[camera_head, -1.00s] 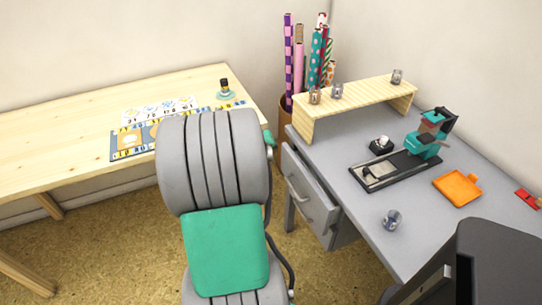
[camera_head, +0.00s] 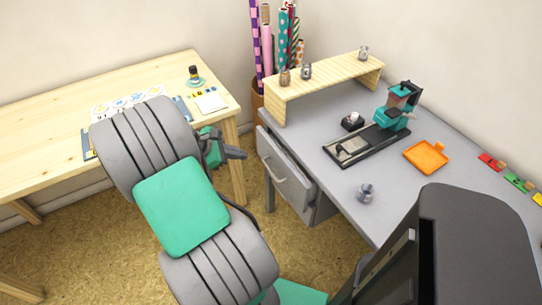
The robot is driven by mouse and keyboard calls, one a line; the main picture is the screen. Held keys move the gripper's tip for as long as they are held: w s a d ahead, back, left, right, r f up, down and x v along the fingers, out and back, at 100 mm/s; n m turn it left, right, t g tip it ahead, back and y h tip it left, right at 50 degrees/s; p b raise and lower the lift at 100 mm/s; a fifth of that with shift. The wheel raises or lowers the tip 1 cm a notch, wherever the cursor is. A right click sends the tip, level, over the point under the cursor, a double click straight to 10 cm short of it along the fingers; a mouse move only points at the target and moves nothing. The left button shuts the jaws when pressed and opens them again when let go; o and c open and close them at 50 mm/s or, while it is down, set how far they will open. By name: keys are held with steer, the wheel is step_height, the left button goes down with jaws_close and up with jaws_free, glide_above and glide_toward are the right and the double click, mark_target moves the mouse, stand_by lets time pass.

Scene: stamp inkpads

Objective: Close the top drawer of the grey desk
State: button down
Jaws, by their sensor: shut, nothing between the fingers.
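The grey desk (camera_head: 330,108) stands on the right. Its top drawer (camera_head: 289,185) is at the desk's left side, with a curved metal handle (camera_head: 272,170) on its front. The drawer front stands out a little from the desk, so it looks partly open; its inside is hidden. My gripper (camera_head: 243,154) is dark, shut and empty. In the picture it is just left of the drawer front, apart from the handle. My own arm hides part of the floor and the wooden table.
A pale wooden table (camera_head: 40,125) is on the left, with stamp sheets and a small bottle (camera_head: 194,76). On the desk are a wooden riser (camera_head: 325,80), a teal stamping machine (camera_head: 392,112) and an orange tray (camera_head: 426,157). Wrapping rolls (camera_head: 267,45) stand behind. Floor shows below the drawer.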

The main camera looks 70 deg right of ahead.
steer(key=n, duration=0.3)
steer(key=b, duration=0.2)
glide_toward(279, 158)
steer(key=shift+n, duration=0.4)
steer(key=x, duration=0.5)
steer(key=shift+d+f, duration=0.15)
steer(key=shift+f, duration=0.2)
steer(key=shift+s+d, duration=0.15)
steer(key=shift+d, duration=0.05)
